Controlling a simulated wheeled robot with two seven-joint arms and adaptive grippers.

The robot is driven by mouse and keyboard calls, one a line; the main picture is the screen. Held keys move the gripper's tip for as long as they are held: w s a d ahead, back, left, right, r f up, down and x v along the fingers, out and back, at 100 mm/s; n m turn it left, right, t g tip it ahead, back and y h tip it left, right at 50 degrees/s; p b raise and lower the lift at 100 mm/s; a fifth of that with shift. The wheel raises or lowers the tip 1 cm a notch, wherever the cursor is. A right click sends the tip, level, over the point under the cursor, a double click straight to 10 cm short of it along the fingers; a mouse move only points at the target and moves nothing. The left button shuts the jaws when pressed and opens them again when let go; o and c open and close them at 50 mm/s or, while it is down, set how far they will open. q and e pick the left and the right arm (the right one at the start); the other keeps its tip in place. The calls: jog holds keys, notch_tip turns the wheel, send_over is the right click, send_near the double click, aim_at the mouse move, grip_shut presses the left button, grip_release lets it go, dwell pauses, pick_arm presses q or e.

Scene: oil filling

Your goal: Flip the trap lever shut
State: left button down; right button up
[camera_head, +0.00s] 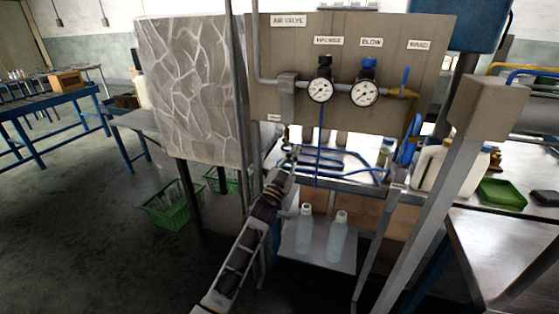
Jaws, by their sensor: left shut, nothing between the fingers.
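My left gripper (291,155) reaches up from the bottom of the view to the rack below the gauge panel (270,55). Its fingers are shut with nothing between them, close to the upright pipe and the rack's left end. I cannot tell if the fingertips touch anything. No part shows clearly as the trap lever; it may be small or hidden near the gripper. A blue valve lever (405,76) stands upright on the yellow pipe at the panel's right. My right gripper is not in view.
Two gauges (320,90) (365,93) sit on the panel. Blue tubing (335,160) runs below it. Two clear bottles (305,228) (338,237) stand on the lower shelf. A grey post (440,190) slants at the right. Green crates (172,205) stand on the floor at left.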

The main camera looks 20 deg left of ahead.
pick_arm(q)
jog(key=n+y, duration=0.1)
jog(key=r+n+y, duration=0.1)
jog(key=n, duration=0.1)
jog(key=shift+d+r+t, duration=0.1)
jog(key=shift+d+t, duration=0.1)
jog(key=shift+t, duration=0.2)
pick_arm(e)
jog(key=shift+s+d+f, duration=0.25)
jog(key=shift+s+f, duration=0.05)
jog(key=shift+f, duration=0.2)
